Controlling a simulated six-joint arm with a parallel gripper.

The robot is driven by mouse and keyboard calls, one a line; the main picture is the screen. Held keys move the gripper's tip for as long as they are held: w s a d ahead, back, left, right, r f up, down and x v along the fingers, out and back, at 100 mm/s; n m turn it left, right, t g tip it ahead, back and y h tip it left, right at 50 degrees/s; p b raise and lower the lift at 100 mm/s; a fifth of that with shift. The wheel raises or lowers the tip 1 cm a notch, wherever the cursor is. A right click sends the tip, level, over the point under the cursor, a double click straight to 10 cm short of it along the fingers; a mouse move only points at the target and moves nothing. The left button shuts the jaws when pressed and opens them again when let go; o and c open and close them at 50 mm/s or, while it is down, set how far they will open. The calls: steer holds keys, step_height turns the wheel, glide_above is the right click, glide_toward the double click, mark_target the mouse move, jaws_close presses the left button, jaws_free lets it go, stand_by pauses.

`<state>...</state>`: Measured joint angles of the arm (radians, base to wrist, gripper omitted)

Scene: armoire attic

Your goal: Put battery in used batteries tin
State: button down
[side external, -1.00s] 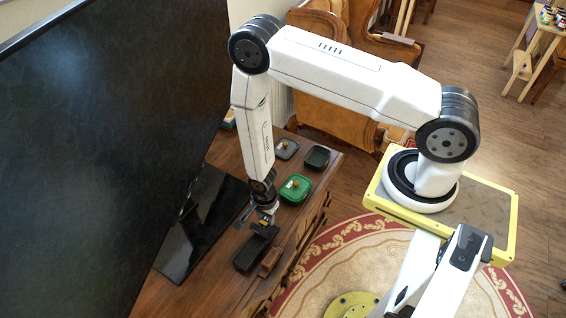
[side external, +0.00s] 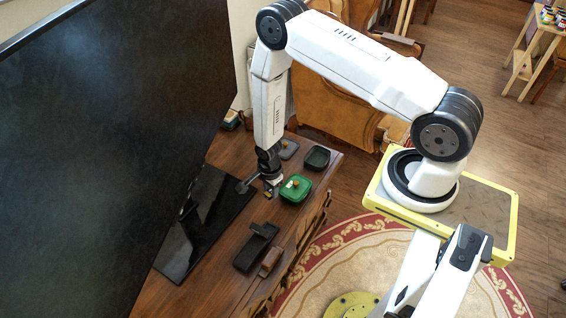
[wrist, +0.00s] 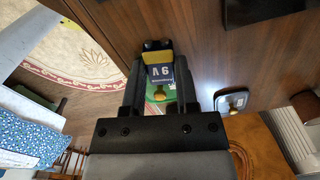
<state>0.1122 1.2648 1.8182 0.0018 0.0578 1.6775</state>
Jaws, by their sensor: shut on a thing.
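My gripper (side external: 271,190) is shut on a 9V battery (wrist: 160,74), dark blue and yellow, held between both fingers in the wrist view. It hangs above the cabinet top, just left of a green tin (side external: 297,193) with a brass knob on its lid. The green tin shows partly behind the battery in the wrist view. A grey lidded tin (side external: 288,151) and a dark open container (side external: 317,157) stand farther back. The grey tin also shows in the wrist view (wrist: 231,101). I cannot read any label naming the used batteries tin.
A black tray (side external: 250,256) and a small brown object (side external: 271,261) sit toward the front of the wooden cabinet top (side external: 215,278). A large dark screen (side external: 100,140) on a black stand (side external: 188,240) rises at the left. Wood between tray and green tin is clear.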

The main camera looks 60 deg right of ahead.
steer(key=d+r+m, duration=0.2)
steer(key=d+m, duration=0.2)
steer(key=d, duration=1.1)
step_height(320, 180, up, 2)
steer(key=m, duration=0.2)
glide_above(317, 161)
steer(key=shift+d+r, duration=0.1)
steer(key=shift+r, duration=0.05)
steer(key=shift+f, duration=5.5)
steer(key=shift+c, duration=1.4)
jaws_free()
